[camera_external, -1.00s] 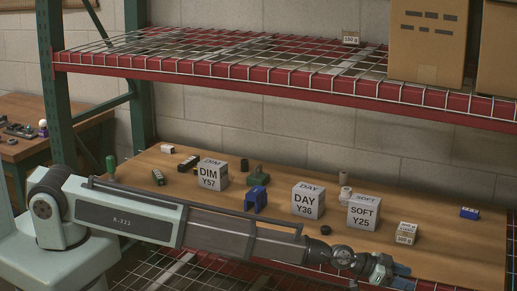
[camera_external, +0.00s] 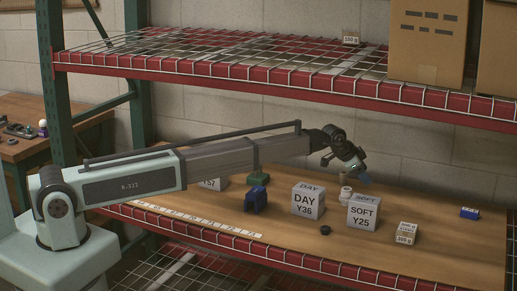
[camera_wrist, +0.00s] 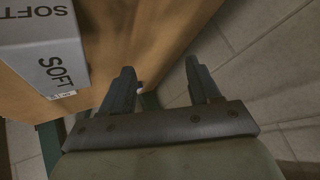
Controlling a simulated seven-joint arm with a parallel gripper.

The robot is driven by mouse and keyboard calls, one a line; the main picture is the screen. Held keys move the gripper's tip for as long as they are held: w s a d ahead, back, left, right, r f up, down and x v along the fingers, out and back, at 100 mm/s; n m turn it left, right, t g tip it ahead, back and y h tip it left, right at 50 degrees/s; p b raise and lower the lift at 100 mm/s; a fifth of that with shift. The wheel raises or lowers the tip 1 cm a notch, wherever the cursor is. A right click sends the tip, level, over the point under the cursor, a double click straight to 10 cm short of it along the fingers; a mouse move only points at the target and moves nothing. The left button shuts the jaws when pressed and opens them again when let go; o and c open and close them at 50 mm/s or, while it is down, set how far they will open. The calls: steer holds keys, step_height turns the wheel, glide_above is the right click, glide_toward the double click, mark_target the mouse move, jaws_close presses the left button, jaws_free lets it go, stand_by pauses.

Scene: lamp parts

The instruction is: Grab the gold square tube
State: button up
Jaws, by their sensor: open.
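I cannot make out a gold square tube in either view. My gripper (camera_external: 362,178) is open and empty, above and behind the SOFT Y25 block (camera_external: 363,212) in the external view. In the wrist view its two fingers (camera_wrist: 160,72) stand apart with nothing between them.
The DAY Y36 block (camera_external: 308,201), blue part (camera_external: 254,199), green part (camera_external: 258,179) and black ring (camera_external: 325,229) are on the wooden board. A small box (camera_external: 405,232) and blue box (camera_external: 469,213) are at right. The red-edged upper shelf (camera_external: 300,85) overhangs the board.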

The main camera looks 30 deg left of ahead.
steer(key=w+a+n+g+y, duration=0.15)
steer(key=w+a, duration=0.25)
steer(key=a, duration=0.8)
steer(key=w+a+n+y, duration=0.1)
steer(key=w+a+n, duration=0.2)
steer(key=a, duration=0.8)
steer(key=w+a+n+g+y, duration=0.15)
steer(key=w+a, duration=0.25)
steer(key=a, duration=0.8)
steer(key=s+a+r+n+g+y, duration=0.15)
steer(key=a+n, duration=0.25)
steer(key=a, duration=1.2)
steer(key=s+a+r+n+g, duration=0.1)
steer(key=s+a+n+g, duration=0.15)
steer(key=a, duration=1.35)
steer(key=shift+n, duration=0.25)
steer(key=f, duration=0.8)
steer(key=shift+s+a+f, duration=0.15)
steer(key=shift+s, duration=0.2)
steer(key=shift+s+f, duration=0.1)
steer(key=shift+f, duration=2.55)
steer(key=shift+c, duration=0.3)
jaws_close()
